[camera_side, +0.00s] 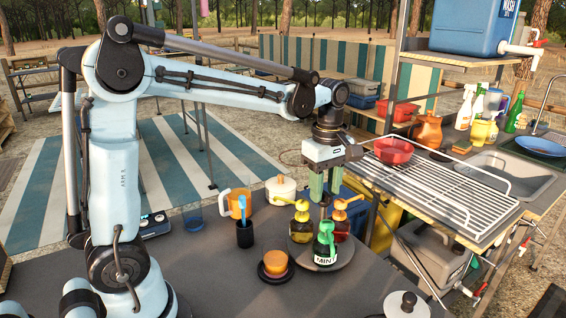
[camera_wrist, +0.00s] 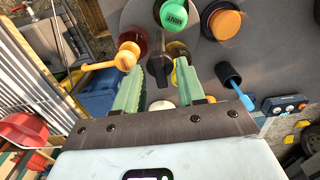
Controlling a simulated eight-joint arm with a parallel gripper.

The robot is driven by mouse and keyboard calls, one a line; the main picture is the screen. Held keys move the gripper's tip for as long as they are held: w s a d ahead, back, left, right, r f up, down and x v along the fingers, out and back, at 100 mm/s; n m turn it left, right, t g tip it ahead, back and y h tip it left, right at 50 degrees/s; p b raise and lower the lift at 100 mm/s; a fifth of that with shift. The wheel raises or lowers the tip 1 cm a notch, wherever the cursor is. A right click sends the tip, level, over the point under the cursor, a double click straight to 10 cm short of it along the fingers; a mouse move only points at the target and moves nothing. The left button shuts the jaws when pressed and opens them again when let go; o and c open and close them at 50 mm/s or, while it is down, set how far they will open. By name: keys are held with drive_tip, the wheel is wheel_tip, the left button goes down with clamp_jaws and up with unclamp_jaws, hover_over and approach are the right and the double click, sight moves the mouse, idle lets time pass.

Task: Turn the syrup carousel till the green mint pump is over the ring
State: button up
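The syrup carousel (camera_side: 338,257) is a dark round turntable on the counter. It carries the green mint pump bottle (camera_side: 325,246) at the front, a yellow pump bottle (camera_side: 301,226) at the left and a red bottle with an orange pump (camera_side: 341,226) at the right. In the wrist view the mint pump (camera_wrist: 173,14) is at the top and the orange pump (camera_wrist: 127,55) at the left; a finger partly hides the yellow one. My gripper (camera_wrist: 158,68) points down, its green fingers apart on either side of the carousel's dark central knob (camera_wrist: 158,72), with gaps visible. I cannot make out the ring.
A wire rack (camera_side: 450,190) lies at the right.

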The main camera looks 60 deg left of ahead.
drive_tip(key=shift+c, duration=0.4)
clamp_jaws()
drive_tip(key=shift+m, duration=0.3)
drive_tip(key=m, duration=1.1)
idle(0.4)
drive_tip(key=shift+o, duration=0.4)
unclamp_jaws()
